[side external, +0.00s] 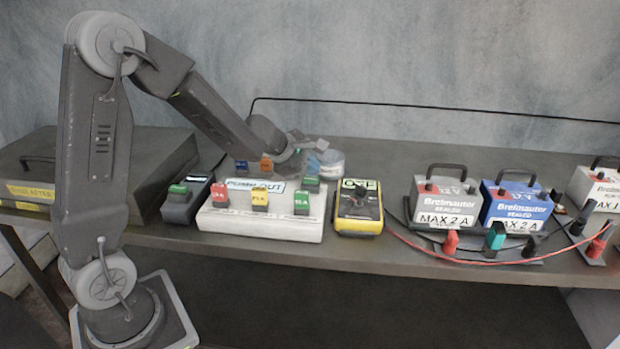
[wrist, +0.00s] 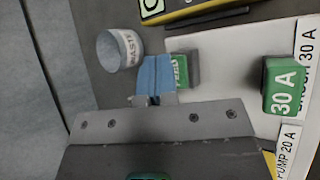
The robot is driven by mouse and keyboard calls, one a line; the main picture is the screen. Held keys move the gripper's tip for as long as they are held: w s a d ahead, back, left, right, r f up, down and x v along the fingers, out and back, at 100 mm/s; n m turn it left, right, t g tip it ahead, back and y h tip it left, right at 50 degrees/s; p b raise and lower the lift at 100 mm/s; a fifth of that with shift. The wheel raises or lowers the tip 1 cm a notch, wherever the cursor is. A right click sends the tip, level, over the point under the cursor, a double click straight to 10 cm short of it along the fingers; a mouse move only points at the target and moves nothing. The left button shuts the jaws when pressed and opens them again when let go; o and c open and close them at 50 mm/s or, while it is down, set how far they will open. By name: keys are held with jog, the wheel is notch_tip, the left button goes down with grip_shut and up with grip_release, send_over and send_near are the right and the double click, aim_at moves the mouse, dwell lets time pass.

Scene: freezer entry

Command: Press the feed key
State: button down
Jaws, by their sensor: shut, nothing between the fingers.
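The feed key is a green-topped rocker marked FEED (wrist: 181,70) on the white panel, partly covered by my fingertips in the wrist view. In the side view a green key (side external: 311,184) at the panel's back right appears to be the same one. My gripper (wrist: 157,80) is shut and empty, its blue fingertips together just left of the feed key in the wrist view. In the side view my gripper (side external: 314,164) is at the panel's back right corner. I cannot tell whether the fingertips touch the key.
The white panel (side external: 262,231) carries several other coloured keys, including a green 30 A key (wrist: 284,86). A waste cup (wrist: 120,50) stands close beside my fingertips. A yellow meter (side external: 359,206) is right of the panel, with battery boxes (side external: 446,204) and cables farther right.

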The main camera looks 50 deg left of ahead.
aim_at(311, 180)
jog(key=shift+f, duration=0.55)
dwell(0.7)
jog(key=shift+r, duration=0.95)
notch_tip(311, 180, up, 6)
dwell(0.4)
